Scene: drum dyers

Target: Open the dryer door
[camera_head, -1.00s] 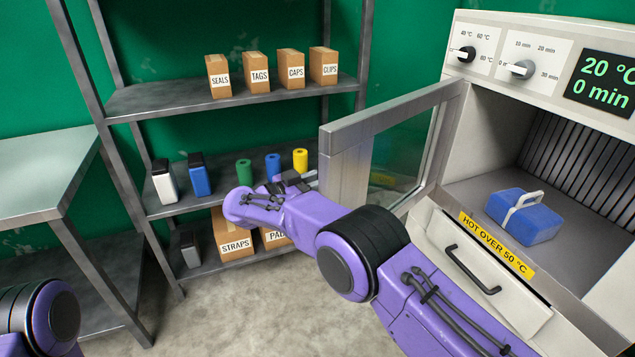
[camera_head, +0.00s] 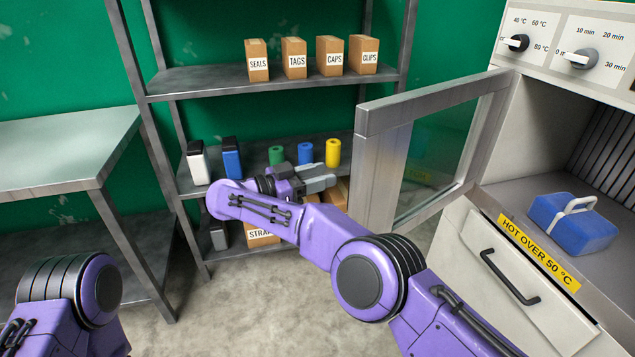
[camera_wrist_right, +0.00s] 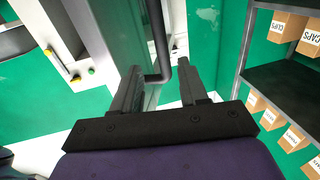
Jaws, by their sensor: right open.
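The dryer door (camera_head: 382,180), a grey metal frame around a glass pane, stands wide open, swung out to the left of the dryer opening. My right gripper (camera_head: 322,180) is just left of the door's outer edge, with its jaws apart and nothing held. In the right wrist view, a dark bent handle bar (camera_wrist_right: 158,50) shows between and beyond the open fingers of my right gripper (camera_wrist_right: 160,76). I cannot tell whether the fingers touch it. My left arm shows at the lower left, but its gripper is out of view.
A drawer with a black handle (camera_head: 508,278) is below. A shelf rack (camera_head: 200,80) with boxes and bottles stands behind my right arm. A grey table (camera_head: 60,150) is at left.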

